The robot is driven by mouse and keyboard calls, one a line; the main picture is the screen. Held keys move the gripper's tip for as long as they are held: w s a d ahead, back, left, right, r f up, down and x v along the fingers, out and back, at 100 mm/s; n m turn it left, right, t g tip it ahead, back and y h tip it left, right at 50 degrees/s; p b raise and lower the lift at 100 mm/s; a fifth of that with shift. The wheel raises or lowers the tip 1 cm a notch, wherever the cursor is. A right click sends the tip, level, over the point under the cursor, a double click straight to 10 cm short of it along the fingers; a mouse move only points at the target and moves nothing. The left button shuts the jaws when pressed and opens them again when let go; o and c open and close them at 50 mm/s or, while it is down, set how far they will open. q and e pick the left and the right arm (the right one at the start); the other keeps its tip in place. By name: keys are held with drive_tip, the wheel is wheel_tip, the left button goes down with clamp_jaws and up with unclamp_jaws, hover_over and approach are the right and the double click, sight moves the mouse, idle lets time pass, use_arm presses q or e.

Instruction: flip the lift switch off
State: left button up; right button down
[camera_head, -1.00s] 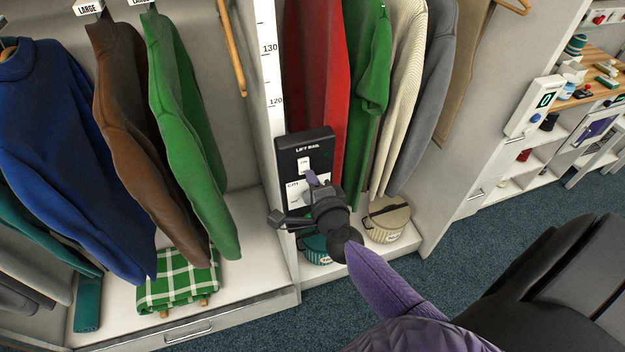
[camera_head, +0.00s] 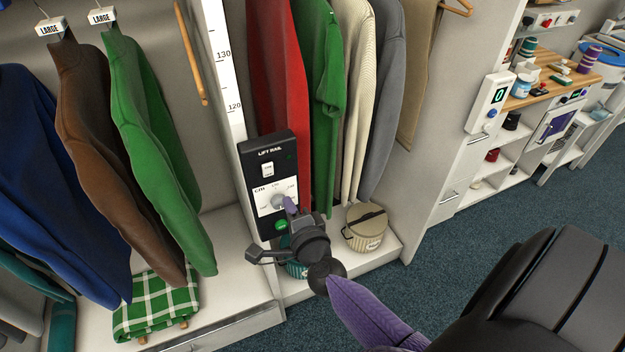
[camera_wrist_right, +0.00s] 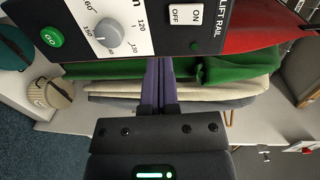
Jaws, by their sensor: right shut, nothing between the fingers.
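The black LIFT RAIL panel (camera_head: 247,165) is mounted on the wardrobe's upright. Its white lift switch (camera_head: 267,170) is near the top and also shows in the right wrist view (camera_wrist_right: 186,15), marked ON and OFF; I cannot tell which side is pressed. Below it are a grey dial (camera_head: 278,201) on a cm scale and a green GO button (camera_head: 282,225). My right gripper (camera_head: 291,206) is shut and empty, its purple fingertips overlapping the dial's right side in the head view. In the right wrist view, the fingertips (camera_wrist_right: 160,64) lie beside the panel's edge, between dial and switch. My left gripper is out of view.
Hanging red (camera_head: 284,80) and green (camera_head: 322,75) garments are right of the panel. Lidded baskets, one beige (camera_head: 366,232), stand below. Brown (camera_head: 95,130) and green (camera_head: 155,150) sweaters hang left. A control box (camera_head: 490,103) is on the right-hand upright. Carpet is clear in front.

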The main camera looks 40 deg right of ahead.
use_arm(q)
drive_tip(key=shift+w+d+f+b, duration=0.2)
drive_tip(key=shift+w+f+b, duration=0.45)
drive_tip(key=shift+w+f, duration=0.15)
use_arm(e)
drive_tip(key=s+a+f, duration=0.1)
drive_tip(key=s+a, duration=0.1)
drive_tip(key=s, duration=0.4)
drive_tip(key=shift+s+f, duration=0.3)
drive_tip(key=shift+s, duration=0.05)
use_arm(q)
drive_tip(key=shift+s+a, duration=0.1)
use_arm(e)
drive_tip(key=shift+f, duration=0.1)
